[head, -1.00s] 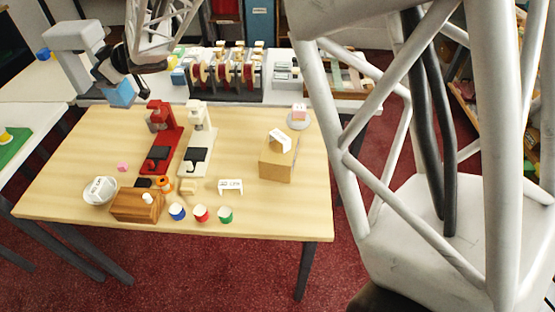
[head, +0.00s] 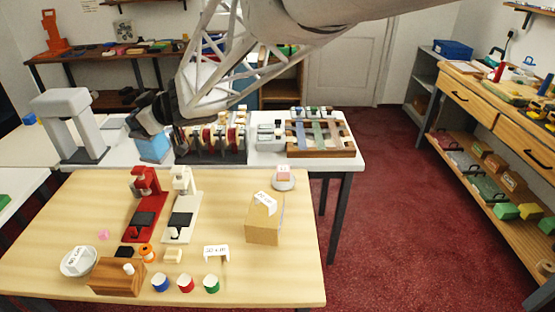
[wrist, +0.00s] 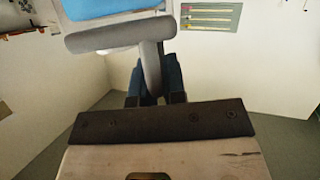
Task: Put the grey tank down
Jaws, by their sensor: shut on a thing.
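I take the thing in my gripper to be the grey tank: a light blue block (head: 153,147) in the head view. In the wrist view its grey bar and stem (wrist: 118,36) show, with a light blue part beyond. My gripper (wrist: 155,80) is shut on the grey stem, its dark blue fingers on either side. In the head view my gripper (head: 150,118) is above the block, over the white back counter (head: 265,165). Whether the block touches the counter cannot be told.
A grey arch-shaped stand (head: 68,122) is left of the block. A spool rack (head: 212,142) is close on its right. The wooden table (head: 250,270) in front carries red (head: 143,205) and white (head: 182,205) machines. A bare counter strip lies in front of the block.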

